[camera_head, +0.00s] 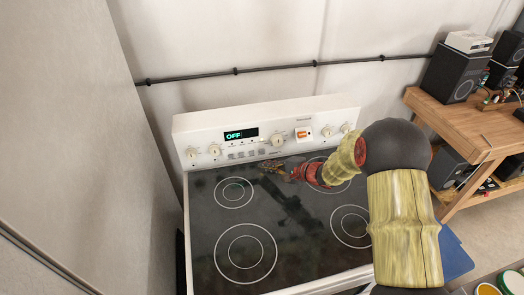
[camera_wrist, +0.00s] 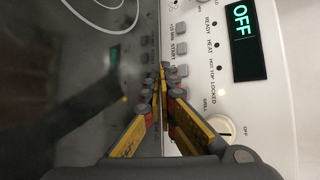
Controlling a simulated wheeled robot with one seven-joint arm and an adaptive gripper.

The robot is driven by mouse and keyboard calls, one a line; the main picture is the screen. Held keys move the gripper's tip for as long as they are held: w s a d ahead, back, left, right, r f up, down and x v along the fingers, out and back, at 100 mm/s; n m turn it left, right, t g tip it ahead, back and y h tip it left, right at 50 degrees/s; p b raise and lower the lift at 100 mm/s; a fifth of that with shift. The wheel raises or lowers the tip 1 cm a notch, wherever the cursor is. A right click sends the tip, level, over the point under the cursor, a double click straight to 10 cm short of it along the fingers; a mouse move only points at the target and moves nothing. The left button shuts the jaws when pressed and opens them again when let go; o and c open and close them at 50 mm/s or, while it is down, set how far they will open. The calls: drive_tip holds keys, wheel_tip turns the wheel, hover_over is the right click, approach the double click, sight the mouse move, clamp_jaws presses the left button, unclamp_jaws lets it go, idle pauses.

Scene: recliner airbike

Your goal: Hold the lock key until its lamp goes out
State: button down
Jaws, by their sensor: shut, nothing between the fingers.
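The stove's control panel (camera_head: 300,130) carries a display (camera_head: 238,134) reading OFF in green; the display also shows in the wrist view (camera_wrist: 243,40). A row of grey keys (camera_wrist: 181,48) runs beside it, one labelled START. My gripper (camera_wrist: 163,72) is shut and empty, its fingertips at the keys near the panel's lower edge. In the head view my gripper (camera_head: 264,164) is low in front of the keys. I cannot tell whether the tips touch a key. The lock key's label is not readable. The LOCKED lamp label (camera_wrist: 213,88) shows; whether its lamp is lit is unclear.
The black glass cooktop (camera_head: 285,225) with ring markings lies under my arm and is bare. Knobs (camera_head: 278,140) flank the keys, and an orange switch (camera_head: 303,133) is to the right. A wooden bench (camera_head: 465,125) with speakers stands at right; a wall (camera_head: 75,140) is close at left.

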sight(262, 151)
drive_tip(key=w, duration=0.3)
drive_tip(key=shift+a+f, duration=0.1)
drive_tip(key=shift+a, duration=0.2)
drive_tip(key=shift+w+a+b, duration=0.1)
drive_tip(key=shift+w+b, duration=0.25)
drive_tip(key=shift+w, duration=0.25)
drive_tip(key=shift+w, duration=0.15)
idle(0.6)
drive_tip(key=shift+w+a+b, duration=0.1)
drive_tip(key=shift+w+b, duration=0.2)
drive_tip(key=shift+b, duration=0.2)
drive_tip(key=shift+w, duration=0.35)
idle(1.4)
drive_tip(key=shift+s+b, duration=0.1)
drive_tip(key=shift+b, duration=0.25)
drive_tip(key=shift+s+b, duration=0.45)
drive_tip(key=shift+s, duration=0.25)
drive_tip(key=shift+s, duration=0.1)
